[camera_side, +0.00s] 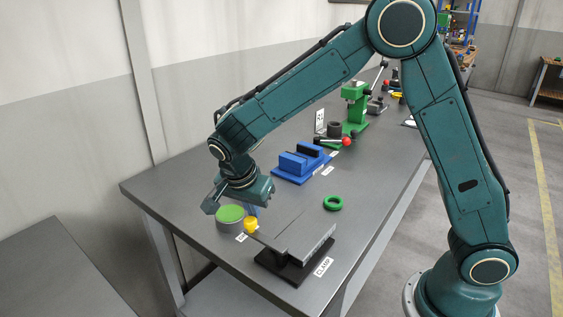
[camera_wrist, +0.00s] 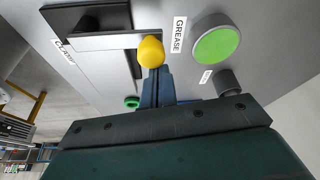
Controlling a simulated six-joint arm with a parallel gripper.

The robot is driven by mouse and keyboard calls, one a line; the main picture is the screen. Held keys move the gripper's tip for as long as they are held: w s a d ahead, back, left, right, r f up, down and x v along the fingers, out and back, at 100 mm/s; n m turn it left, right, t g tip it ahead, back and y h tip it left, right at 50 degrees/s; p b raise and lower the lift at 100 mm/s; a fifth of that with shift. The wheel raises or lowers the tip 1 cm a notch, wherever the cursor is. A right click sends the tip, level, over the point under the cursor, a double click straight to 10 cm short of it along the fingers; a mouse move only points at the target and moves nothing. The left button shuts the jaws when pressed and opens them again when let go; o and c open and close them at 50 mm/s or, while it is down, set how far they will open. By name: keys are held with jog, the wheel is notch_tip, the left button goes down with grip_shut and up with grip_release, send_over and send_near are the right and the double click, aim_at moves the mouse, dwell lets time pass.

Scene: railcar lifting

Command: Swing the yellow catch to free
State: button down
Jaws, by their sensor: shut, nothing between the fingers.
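The yellow catch (camera_side: 250,224) is a small rounded knob at the end of the clasp's flat grey arm, near the front left of the table. In the wrist view the yellow catch (camera_wrist: 151,51) is right at the tip of my gripper (camera_wrist: 154,75). My gripper is shut with nothing between its fingers. In the side view my gripper (camera_side: 254,210) points down just above the knob. I cannot tell whether the fingertips touch it.
A grey can with a green top (camera_side: 230,215) stands close to the left of my gripper, by the GREASE label (camera_wrist: 179,34). A green ring (camera_side: 333,203) lies behind the clasp. A blue block fixture (camera_side: 301,163) and a green press (camera_side: 355,105) stand farther back.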

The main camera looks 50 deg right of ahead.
jog(key=shift+a, duration=0.1)
dwell(0.5)
notch_tip(320, 180, up, 10)
jog(key=shift+d+f, duration=0.25)
jog(key=shift+d, duration=0.1)
dwell(0.6)
jog(key=shift+d, duration=0.1)
